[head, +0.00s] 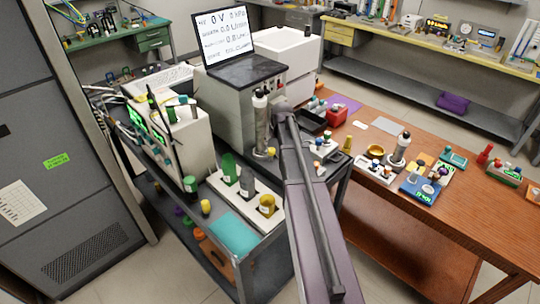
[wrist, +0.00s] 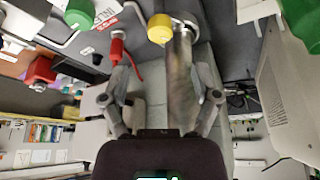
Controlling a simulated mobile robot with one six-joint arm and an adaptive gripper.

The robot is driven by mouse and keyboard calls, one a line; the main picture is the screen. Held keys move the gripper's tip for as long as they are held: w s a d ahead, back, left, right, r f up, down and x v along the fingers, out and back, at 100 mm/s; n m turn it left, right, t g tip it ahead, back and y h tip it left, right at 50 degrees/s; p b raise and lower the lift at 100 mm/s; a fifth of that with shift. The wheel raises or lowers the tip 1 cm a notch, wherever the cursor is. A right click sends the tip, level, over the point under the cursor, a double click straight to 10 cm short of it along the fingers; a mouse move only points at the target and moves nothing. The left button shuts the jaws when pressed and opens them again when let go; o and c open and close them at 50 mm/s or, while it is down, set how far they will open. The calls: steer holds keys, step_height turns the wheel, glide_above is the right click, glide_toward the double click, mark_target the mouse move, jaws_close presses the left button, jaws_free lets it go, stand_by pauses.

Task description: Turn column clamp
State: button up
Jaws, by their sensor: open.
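A grey metal column (head: 260,122) with a pale top stands against the front of the grey instrument in the head view. In the wrist view the metal column (wrist: 179,82) lies between the spread fingers of my gripper (wrist: 158,78), nearer the right finger, with a yellow cap (wrist: 159,29) at its far end. A gap shows between the left finger and the column. My gripper is open. A red fitting (wrist: 117,48) is by the left fingertip. I cannot tell which part is the clamp. In the head view my arm hides the gripper and part of the column.
The instrument (head: 232,103) carries a laptop (head: 240,36). A white tray (head: 246,199) with green and yellow-topped containers stands in front. A wooden bench (head: 463,207) on the right holds many small items. A tall grey cabinet (head: 60,130) stands left.

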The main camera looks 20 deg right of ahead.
mark_target(272, 150)
steer(key=shift+b+x, duration=3.55)
steer(key=shift+x, duration=0.6)
